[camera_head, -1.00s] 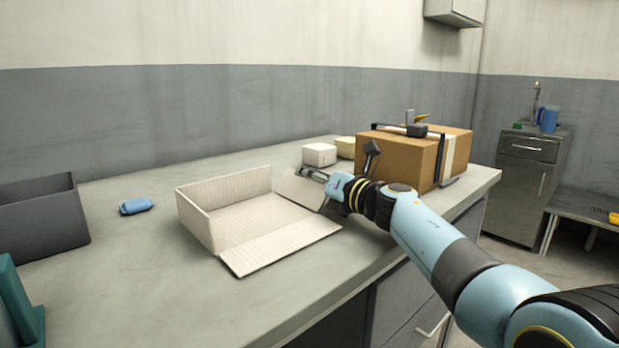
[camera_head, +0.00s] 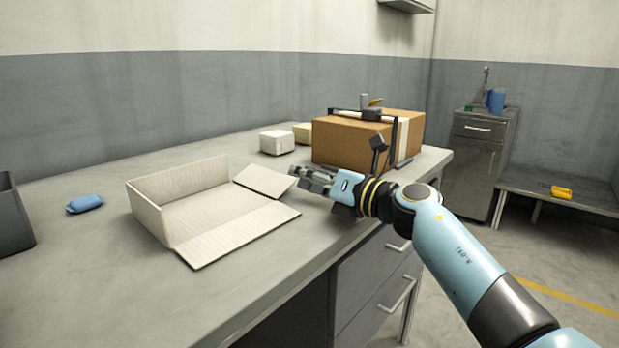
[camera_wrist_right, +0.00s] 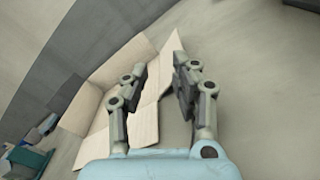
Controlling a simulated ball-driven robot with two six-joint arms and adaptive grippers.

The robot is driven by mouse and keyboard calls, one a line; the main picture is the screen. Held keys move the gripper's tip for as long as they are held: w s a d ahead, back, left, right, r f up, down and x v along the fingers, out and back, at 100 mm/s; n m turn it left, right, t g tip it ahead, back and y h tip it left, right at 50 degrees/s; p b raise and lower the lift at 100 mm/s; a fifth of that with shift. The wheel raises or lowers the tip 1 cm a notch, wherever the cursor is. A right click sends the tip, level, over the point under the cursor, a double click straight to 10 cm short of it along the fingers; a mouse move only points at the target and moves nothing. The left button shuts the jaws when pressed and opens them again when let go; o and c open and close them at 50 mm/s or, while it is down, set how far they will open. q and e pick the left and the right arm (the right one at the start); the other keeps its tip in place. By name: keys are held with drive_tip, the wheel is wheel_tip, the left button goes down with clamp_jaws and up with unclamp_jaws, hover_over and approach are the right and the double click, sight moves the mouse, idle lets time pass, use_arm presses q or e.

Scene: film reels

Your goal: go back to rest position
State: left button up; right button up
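My right gripper (camera_head: 312,178) is above the counter's front edge, just right of the open cardboard box (camera_head: 180,208). In the right wrist view the right gripper (camera_wrist_right: 160,75) has its two fingers apart with nothing held between them. The open box (camera_wrist_right: 105,90) lies beyond the fingers in that view, its flaps spread. My left gripper is not in view.
The grey counter (camera_head: 95,260) also carries a blue packet (camera_head: 85,203), a dark bin (camera_head: 12,220), a white block (camera_head: 277,142), a yellowish block (camera_head: 302,132) and a taped brown carton (camera_head: 350,143). A metal cabinet (camera_head: 478,165) and low bench (camera_head: 540,188) stand at right.

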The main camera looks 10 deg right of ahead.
drive_tip(key=shift+s+d, duration=0.25)
drive_tip(key=shift+s, duration=0.2)
